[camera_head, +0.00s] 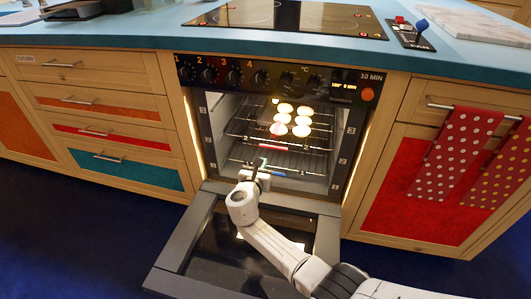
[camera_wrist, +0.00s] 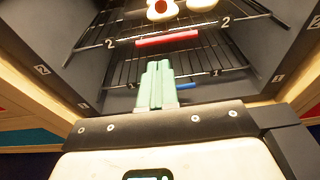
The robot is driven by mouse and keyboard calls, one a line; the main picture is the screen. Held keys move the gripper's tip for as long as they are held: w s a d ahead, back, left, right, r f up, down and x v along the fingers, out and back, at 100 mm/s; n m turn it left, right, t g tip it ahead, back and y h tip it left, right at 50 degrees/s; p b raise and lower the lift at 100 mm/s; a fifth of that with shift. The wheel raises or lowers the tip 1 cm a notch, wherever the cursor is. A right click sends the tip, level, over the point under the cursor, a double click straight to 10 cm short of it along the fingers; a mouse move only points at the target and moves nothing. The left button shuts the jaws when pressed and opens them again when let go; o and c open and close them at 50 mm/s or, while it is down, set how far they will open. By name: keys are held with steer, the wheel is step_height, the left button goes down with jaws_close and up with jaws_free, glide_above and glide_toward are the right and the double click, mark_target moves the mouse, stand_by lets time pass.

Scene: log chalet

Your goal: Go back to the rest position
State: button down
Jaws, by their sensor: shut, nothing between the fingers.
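My gripper (camera_head: 254,167) reaches into the mouth of the open oven (camera_head: 205,127). In the wrist view its pale green fingers (camera_wrist: 157,86) are together with nothing between them. They point at the racks, just below a rack with a red front strip (camera_wrist: 166,39). I cannot tell whether they touch a rack. Several pale round pieces (camera_head: 284,108) lie on an upper rack; one with a red spot shows in the wrist view (camera_wrist: 161,9). The oven door (camera_head: 183,232) is folded down, and my arm passes above it.
A blue strip (camera_wrist: 186,86) marks a lower rack. The counter (camera_head: 130,32) holds a black hob (camera_head: 290,16). Drawers (camera_head: 100,100) flank the oven on the left. Spotted red towels (camera_head: 455,150) hang on a cabinet at the right. Blue floor (camera_head: 75,235) is clear at lower left.

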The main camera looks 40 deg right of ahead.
steer(key=shift+p+v, duration=0.65)
steer(key=shift+v, duration=1.6)
steer(key=shift+f, duration=0.1)
